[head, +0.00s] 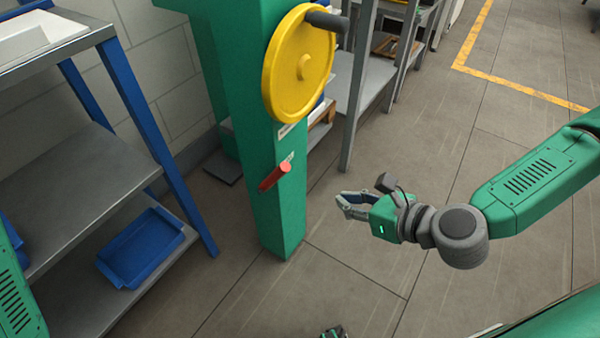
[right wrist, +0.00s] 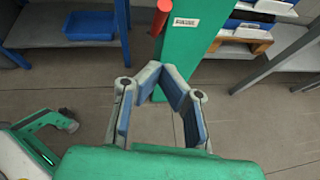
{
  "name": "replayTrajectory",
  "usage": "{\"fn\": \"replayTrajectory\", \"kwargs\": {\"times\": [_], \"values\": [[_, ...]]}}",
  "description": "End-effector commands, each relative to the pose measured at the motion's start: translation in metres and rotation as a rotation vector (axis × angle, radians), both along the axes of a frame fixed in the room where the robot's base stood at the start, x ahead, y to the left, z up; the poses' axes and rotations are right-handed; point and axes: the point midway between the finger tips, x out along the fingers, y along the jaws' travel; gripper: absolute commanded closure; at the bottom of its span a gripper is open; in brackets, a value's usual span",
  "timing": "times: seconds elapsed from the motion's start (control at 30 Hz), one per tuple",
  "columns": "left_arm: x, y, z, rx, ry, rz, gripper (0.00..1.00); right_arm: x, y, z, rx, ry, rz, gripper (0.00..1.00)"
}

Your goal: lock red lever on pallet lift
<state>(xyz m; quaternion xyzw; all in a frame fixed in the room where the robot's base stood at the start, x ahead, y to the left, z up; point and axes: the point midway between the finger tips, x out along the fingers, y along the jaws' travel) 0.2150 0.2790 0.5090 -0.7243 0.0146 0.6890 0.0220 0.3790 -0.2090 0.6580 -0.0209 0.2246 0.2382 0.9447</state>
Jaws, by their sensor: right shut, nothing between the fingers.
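The red lever (head: 274,175) sticks out from the front of the green column (head: 278,220) of the pallet lift, below the yellow handwheel (head: 300,62), tilted with its free end toward the lower left. In the right wrist view the red lever (right wrist: 160,18) shows at the top, beyond the fingertips and apart from them. My right gripper (head: 342,206) is shut and empty, to the right of the column and a little lower than the lever in the picture. My left gripper (head: 333,332) only peeks in at the bottom edge; its fingers cannot be made out clearly.
A blue-framed shelf (head: 100,185) with a blue tray (head: 142,248) stands left of the column. A grey metal rack (head: 362,85) stands behind it. The floor right of the column is clear, with a yellow line (head: 520,85) farther back.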

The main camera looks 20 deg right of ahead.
Motion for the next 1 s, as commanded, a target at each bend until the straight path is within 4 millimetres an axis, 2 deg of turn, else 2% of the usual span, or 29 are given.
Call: {"fn": "replayTrajectory", "kwargs": {"times": [0.17,0.27,0.63,0.8,1.0], "values": [[0.0,0.0,-0.003,0.0,0.0,0.0,1.0,0.007,0.004,-0.005,-0.001,-0.002,0.003,1.0],[0.0,0.0,-0.007,0.0,-0.001,0.0,1.0,0.018,0.009,-0.012,-0.001,-0.002,0.004,1.0],[0.0,0.0,-0.029,0.0,-0.001,0.0,1.0,0.079,0.044,-0.046,-0.001,-0.004,0.004,1.0],[0.0,0.0,-0.032,0.0,-0.001,0.0,1.0,0.1,0.055,-0.036,-0.001,-0.004,0.003,1.0],[0.0,0.0,-0.034,0.0,-0.001,0.0,1.0,0.111,0.059,-0.032,0.002,0.0,0.003,1.0]]}}
